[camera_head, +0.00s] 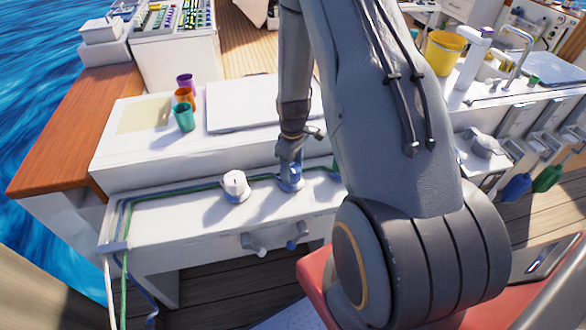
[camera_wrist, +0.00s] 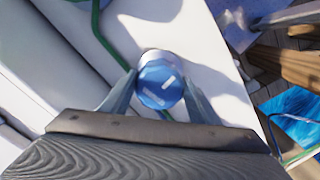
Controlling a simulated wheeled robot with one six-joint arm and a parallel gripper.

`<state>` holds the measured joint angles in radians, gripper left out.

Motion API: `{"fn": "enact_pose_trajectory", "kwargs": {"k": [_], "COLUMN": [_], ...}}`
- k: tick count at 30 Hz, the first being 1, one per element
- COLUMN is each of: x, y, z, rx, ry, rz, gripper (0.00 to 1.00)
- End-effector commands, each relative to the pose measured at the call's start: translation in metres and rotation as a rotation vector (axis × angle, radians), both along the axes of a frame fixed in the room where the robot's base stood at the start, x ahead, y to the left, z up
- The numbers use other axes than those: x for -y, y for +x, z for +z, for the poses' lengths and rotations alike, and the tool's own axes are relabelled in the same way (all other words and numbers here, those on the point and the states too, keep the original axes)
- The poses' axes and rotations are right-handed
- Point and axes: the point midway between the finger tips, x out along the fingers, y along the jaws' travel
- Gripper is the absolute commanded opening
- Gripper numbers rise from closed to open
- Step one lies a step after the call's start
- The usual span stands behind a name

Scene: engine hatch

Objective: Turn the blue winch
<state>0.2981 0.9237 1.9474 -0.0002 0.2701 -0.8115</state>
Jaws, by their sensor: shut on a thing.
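The blue winch (camera_head: 290,180) stands on the white ledge, beside a white winch (camera_head: 236,186) to its left. In the wrist view the blue winch (camera_wrist: 160,84) is seen from above as a round blue top with white marks. My gripper (camera_head: 290,158) reaches down onto the blue winch from above. In the wrist view its two fingers (camera_wrist: 160,92) lie on the left and right sides of the winch, shut on it. The lower part of the winch is hidden in the wrist view.
Green and blue lines (camera_head: 165,191) run along the ledge. Purple, orange and teal cups (camera_head: 183,117) stand on the white top behind. Two handles (camera_head: 254,244) stick out from the front face below the winches. A yellow bucket (camera_head: 443,52) stands at the right.

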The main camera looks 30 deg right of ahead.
Motion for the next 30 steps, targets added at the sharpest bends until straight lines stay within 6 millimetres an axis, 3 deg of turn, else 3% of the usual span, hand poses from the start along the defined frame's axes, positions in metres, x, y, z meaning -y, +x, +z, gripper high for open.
{"fn": "enact_pose_trajectory", "kwargs": {"k": [11, 30], "x": [-0.0006, -0.003], "y": [-0.0003, -0.0011], "z": [-0.0004, -0.0002], "rx": [0.0, -0.001], "ry": [0.0, 0.001], "rz": [-0.12, -0.603], "gripper": [0.33, 0.33]}}
